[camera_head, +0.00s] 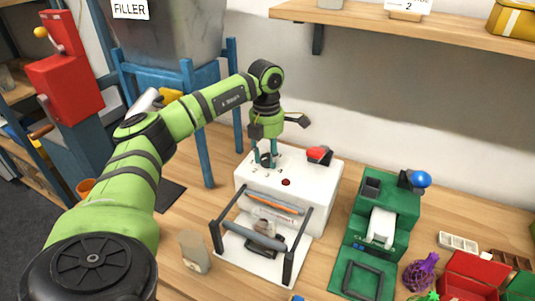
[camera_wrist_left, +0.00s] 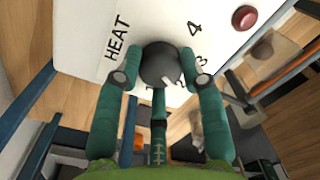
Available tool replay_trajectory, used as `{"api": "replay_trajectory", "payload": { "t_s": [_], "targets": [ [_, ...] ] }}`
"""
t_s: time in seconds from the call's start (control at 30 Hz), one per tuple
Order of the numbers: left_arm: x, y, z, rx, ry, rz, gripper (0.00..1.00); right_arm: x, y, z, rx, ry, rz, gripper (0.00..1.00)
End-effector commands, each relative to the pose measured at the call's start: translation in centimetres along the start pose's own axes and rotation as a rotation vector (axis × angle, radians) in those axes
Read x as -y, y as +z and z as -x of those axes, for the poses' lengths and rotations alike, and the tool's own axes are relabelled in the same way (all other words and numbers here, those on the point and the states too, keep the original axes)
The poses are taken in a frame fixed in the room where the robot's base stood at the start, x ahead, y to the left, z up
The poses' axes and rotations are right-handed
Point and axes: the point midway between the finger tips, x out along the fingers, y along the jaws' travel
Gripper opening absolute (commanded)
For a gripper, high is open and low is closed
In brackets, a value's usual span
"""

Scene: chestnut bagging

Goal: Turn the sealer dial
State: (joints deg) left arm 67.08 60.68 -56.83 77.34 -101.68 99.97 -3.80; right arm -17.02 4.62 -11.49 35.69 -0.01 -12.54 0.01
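The sealer (camera_head: 325,190) is a white box on the wooden bench, with a red button (camera_head: 286,182) on top. Its dial (camera_wrist_left: 160,66) is a round dark knob with a white pointer mark, beside the word HEAT and printed numbers. The pointer faces the lower right, near the 2; my fingers partly hide the lower numbers. My left gripper (camera_head: 264,160) reaches down onto the sealer's top. In the left wrist view its teal fingers (camera_wrist_left: 160,60) sit on both sides of the dial and appear to touch it. My right gripper is in neither view.
The sealer's dark bar frame (camera_head: 290,265) stands in front, with a dark object and orange strip in it. A paper bag (camera_head: 194,250) stands left of it. A green machine (camera_head: 385,215) stands to the right. The blue-legged filler (camera_head: 187,85) is behind left; a shelf (camera_head: 430,28) hangs above.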

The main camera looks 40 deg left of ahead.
Motion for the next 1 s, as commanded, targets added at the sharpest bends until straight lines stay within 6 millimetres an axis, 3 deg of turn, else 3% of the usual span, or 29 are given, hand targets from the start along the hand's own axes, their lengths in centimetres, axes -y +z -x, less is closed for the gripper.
{"api": "replay_trajectory", "payload": {
  "t_s": [0.37, 1.0],
  "targets": [
    [0.0, -0.1, 0.0, -0.003, -0.001, 0.075, 0.07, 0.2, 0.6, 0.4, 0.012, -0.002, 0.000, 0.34],
    [0.1, -0.1, 0.0, 0.015, -0.001, 0.596, 0.07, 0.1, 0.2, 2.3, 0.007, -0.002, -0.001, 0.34]
  ]
}}
